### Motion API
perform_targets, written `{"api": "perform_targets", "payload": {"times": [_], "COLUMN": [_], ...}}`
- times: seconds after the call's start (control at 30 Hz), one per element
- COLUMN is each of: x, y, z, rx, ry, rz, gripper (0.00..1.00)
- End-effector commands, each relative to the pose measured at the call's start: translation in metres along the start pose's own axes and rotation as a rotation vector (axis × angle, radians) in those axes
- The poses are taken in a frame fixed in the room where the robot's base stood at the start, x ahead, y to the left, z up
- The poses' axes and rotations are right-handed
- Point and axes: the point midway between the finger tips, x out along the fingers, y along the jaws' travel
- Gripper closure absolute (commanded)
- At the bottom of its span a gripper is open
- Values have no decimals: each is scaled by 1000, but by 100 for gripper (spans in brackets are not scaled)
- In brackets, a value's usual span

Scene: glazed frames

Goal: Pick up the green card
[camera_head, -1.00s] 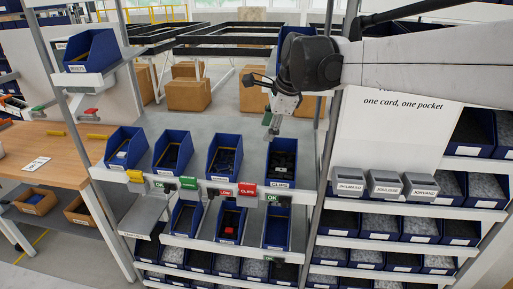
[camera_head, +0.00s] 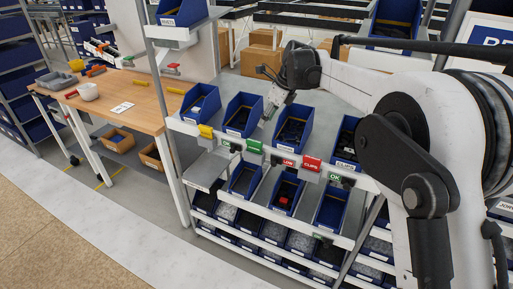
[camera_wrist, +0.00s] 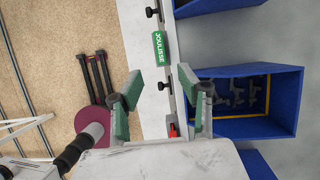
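A green card (camera_head: 254,146) hangs on the front rail of the shelf, below the upper row of blue bins. In the wrist view a green card with white lettering (camera_wrist: 160,48) sits on the pale rail, above the gap between my fingers in the picture. My gripper (camera_wrist: 160,103) is open, with two green-padded fingers spread apart and nothing between them. In the head view my gripper (camera_head: 270,108) is over the upper bins, near the second and third ones, higher than the card and apart from it.
A wooden table (camera_head: 140,96) is at left. Grey floor in front of the shelf is clear.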

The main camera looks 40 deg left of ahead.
Motion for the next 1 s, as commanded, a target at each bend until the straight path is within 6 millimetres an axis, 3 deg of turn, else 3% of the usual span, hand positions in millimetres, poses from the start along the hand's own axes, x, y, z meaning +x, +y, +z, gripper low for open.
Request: {"api": "perform_targets", "payload": {"times": [0.3,0.67,1.0], "x": [56,79,121], "y": [0,0,0], "z": [0,0,0], "rx": [-2,-1,-3], "ry": [0,0,0], "rz": [0,-1,-1], "gripper": [64,64,64]}}
